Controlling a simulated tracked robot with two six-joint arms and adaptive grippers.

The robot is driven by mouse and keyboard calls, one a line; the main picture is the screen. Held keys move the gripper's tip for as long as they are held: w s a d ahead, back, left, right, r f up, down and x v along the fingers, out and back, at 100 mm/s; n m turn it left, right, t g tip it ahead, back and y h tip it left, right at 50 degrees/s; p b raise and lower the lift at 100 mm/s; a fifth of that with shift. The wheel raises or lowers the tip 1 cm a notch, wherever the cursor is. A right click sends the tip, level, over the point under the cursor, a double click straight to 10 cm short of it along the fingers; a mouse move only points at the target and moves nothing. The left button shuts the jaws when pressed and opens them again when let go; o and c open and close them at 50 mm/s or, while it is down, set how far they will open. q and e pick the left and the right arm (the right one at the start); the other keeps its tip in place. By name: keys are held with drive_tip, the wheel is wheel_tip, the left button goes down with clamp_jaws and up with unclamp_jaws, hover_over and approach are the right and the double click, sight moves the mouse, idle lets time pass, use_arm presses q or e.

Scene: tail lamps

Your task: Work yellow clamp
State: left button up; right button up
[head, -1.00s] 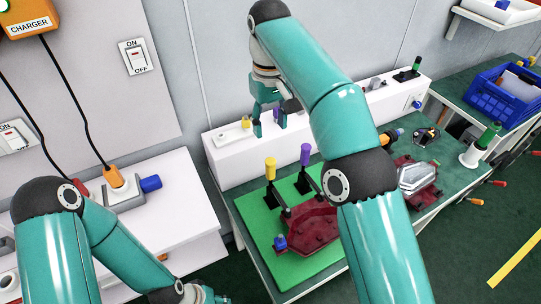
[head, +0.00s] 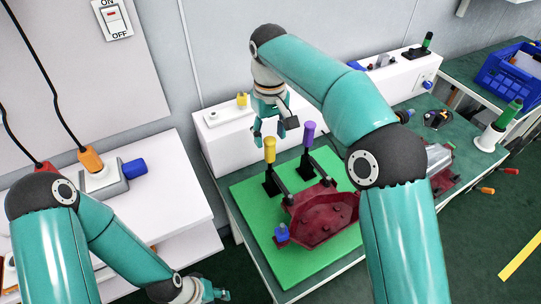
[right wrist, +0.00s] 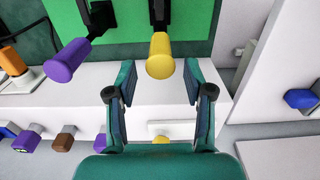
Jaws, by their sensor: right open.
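The yellow clamp handle (head: 269,150) stands upright on a black base on the green mat (head: 250,205), at the left of the dark red tail lamp (head: 325,218). My right gripper (head: 269,137) is open and empty, close above the handle in the head view. In the right wrist view the yellow handle (right wrist: 160,58) lies between and just beyond the spread fingertips (right wrist: 160,75). I see no grip on it. My left gripper (head: 213,292) is low at the bottom left, far from the clamp, and its fingers are small and partly cut off.
A purple clamp (head: 309,135) stands just right of the yellow one. A blue-topped part (head: 282,233) sits at the mat's left front. A white ledge (head: 225,148) with small knobs runs behind. Another lamp (head: 438,160) lies to the right.

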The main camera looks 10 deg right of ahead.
sight(270, 151)
wheel_tip(270, 151, down, 7)
drive_tip(key=shift+r, duration=0.15)
clamp_jaws()
idle(0.4)
